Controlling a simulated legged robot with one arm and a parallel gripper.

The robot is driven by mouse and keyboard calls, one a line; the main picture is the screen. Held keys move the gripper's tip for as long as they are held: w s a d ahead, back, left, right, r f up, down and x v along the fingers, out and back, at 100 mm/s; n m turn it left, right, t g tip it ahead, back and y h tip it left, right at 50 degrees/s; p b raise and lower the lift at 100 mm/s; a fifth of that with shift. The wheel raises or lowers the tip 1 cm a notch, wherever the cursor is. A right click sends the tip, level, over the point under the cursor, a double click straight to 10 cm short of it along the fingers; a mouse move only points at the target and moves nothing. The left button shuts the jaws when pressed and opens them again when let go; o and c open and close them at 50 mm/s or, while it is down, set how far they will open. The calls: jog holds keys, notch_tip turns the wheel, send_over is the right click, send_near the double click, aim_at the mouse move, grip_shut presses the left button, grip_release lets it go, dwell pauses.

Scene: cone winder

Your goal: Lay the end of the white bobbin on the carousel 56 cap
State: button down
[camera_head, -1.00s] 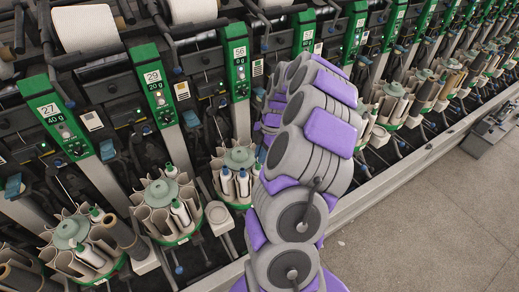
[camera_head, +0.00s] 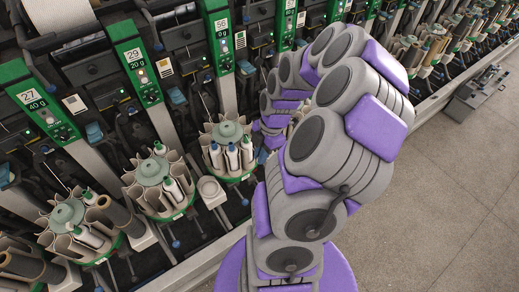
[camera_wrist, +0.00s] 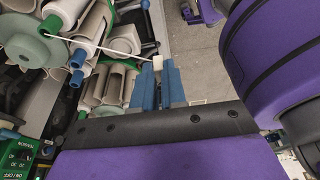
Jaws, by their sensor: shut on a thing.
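Carousel 56 (camera_head: 249,170) stands left of my arm in the head view, below the green 56 panel (camera_head: 219,40). Its grey-green round cap (camera_head: 227,130) is bare in that view, and the cap also shows at the upper left of the wrist view (camera_wrist: 22,48). White bobbins (camera_head: 232,158) with blue tips stand in its pockets; one shows in the wrist view (camera_wrist: 91,37). A white thread (camera_wrist: 105,49) runs from beside the cap to my gripper. My gripper (camera_wrist: 157,66) is shut on a small white end piece, right of the carousel.
Carousels 29 (camera_head: 175,214) and 27 (camera_head: 104,253) stand to the left, with green-tipped bobbins. More carousels line the machine at right.

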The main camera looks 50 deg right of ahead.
jog(key=shift+r+p, duration=0.35)
jog(key=shift+r, duration=1)
